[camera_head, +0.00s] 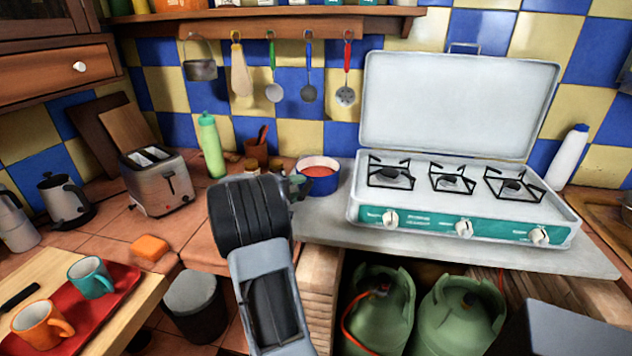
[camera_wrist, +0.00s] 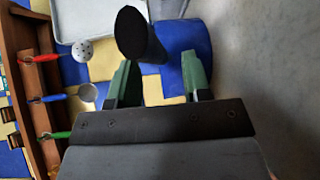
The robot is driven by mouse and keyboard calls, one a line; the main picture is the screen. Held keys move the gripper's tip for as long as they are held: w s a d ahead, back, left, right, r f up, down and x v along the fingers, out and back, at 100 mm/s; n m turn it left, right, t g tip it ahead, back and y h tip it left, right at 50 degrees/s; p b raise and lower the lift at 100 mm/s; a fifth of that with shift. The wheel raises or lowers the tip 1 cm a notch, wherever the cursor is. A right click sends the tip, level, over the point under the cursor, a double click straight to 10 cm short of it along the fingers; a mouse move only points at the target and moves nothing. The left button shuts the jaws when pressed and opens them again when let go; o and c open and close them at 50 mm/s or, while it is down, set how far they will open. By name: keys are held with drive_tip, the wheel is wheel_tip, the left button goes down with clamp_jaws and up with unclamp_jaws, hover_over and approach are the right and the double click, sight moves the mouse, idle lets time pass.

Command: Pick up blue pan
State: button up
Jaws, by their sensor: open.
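The blue pan (camera_head: 320,186) stands upright on the counter just left of the white stove, with reddish contents inside. My gripper (camera_head: 297,187) is at the pan's left side, and my arm partly covers this area. In the wrist view, the pan's blue side (camera_wrist: 185,38) shows ahead of my gripper (camera_wrist: 160,78). Its dark handle (camera_wrist: 140,38) points towards the camera. The two green fingers are apart with nothing held between them. I cannot tell whether a finger touches the pan.
The white stove (camera_head: 460,205) with raised lid is right of the pan. A brown pot (camera_head: 256,150), a green bottle (camera_head: 211,145) and a toaster (camera_head: 157,182) stand to the left. Utensils hang above. Free counter lies in front of the stove.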

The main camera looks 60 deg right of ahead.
drive_tip(key=shift+x, duration=1.05)
drive_tip(key=shift+c, duration=0.3)
clamp_jaws()
drive_tip(key=shift+r, duration=0.1)
